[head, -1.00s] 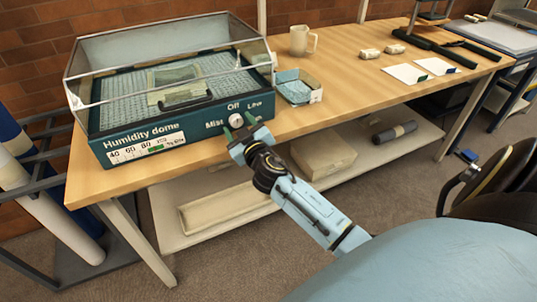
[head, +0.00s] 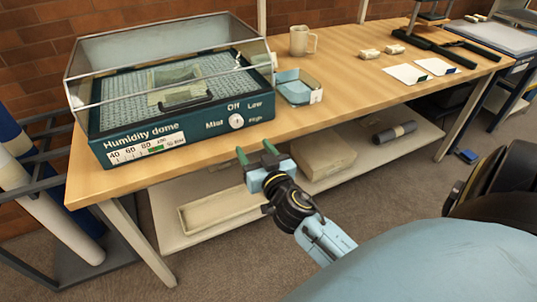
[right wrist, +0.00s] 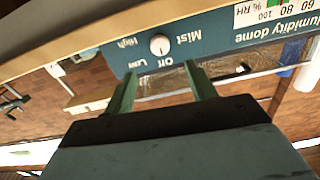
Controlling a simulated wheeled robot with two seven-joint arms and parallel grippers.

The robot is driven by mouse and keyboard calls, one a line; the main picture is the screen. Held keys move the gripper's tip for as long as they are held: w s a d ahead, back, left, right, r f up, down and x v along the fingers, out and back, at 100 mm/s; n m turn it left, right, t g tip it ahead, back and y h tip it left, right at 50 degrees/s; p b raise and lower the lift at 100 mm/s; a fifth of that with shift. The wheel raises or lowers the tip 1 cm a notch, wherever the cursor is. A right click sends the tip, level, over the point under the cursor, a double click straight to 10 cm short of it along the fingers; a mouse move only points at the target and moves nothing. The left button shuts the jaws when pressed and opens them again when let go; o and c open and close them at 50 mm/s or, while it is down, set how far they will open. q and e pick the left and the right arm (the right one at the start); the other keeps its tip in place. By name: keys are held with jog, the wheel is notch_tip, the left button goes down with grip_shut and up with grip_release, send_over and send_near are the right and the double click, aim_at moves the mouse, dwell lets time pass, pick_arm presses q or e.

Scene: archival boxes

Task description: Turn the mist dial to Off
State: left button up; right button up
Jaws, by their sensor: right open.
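The mist dial (head: 236,121) is a round white knob on the dark teal front panel of the humidity dome (head: 140,143). The labels Off, Low and High stand around it, with Mist at its left. In the right wrist view, which is upside down, the dial (right wrist: 159,45) shows in full; a small dark mark on it seems to lie on the Off side, but it is too small to be sure. My right gripper (head: 256,152) is open and empty, in front of and below the dial, apart from it. Its two green fingers (right wrist: 160,72) spread apart. My left gripper is out of view.
The dome has a clear cover with a greenish sheet inside. White cards (head: 405,73) lie farther right. Boxes sit on the lower shelf (head: 395,150). The air before the panel is free.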

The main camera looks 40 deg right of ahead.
jog(key=s+a+f+n+g+y+p, duration=0.1)
jog(key=s+f+g, duration=0.2)
jog(key=f, duration=0.9)
jog(key=s+a+f+n+g+y+p, duration=0.1)
jog(key=s+f+g, duration=0.3)
jog(key=f, duration=0.8)
jog(key=shift+s+a+f+n+p, duration=0.4)
jog(key=shift+s+a, duration=0.4)
jog(key=shift+s, duration=0.4)
jog(key=shift+r, duration=0.1)
